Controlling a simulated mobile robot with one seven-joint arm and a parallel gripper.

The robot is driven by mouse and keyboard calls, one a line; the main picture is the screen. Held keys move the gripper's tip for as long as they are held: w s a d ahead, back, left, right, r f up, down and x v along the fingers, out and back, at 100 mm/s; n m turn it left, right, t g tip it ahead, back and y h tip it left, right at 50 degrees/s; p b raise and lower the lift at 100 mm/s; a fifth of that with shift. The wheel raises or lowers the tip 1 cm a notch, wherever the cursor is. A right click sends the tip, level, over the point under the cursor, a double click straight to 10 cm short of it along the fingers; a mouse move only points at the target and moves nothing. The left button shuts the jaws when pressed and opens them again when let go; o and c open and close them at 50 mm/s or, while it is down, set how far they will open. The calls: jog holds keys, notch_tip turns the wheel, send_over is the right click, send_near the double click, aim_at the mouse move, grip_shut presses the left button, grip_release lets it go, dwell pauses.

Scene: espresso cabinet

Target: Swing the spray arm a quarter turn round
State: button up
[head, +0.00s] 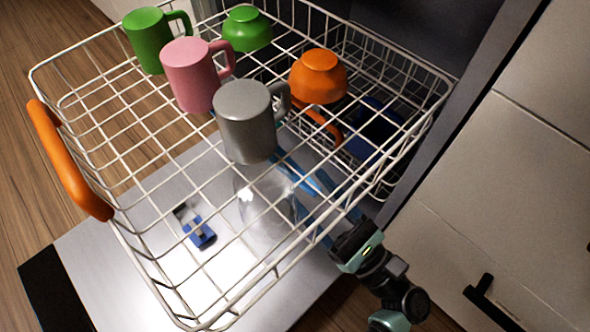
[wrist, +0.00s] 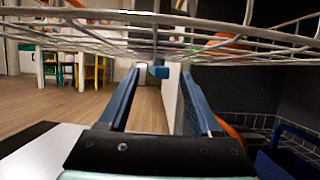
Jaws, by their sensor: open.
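I cannot clearly make out the spray arm. A small blue-and-grey piece (head: 201,235) shows through the rack wires above the lowered door, and a blue block (wrist: 158,72) shows just under the rack in the wrist view; I cannot tell whether either belongs to it. My gripper (wrist: 160,88) is open and empty below the wire rack, its two long blue fingers pointing forward with the block beyond, between their tips. In the head view the fingers show through the wires, under the rack's right side; their tips are partly hidden.
The pulled-out rack (head: 122,250) has an orange handle (head: 68,160) and carries green, pink and grey mugs and upturned green and orange bowls. A clear glass-like shape (head: 265,212) shows under the wires. The pale door (head: 100,250) lies below; a cabinet front (head: 500,200) stands right.

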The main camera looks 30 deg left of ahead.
aim_at(295, 172)
jog(key=shift+b+x, duration=0.7)
jog(key=shift+x, duration=1.9)
grip_shut()
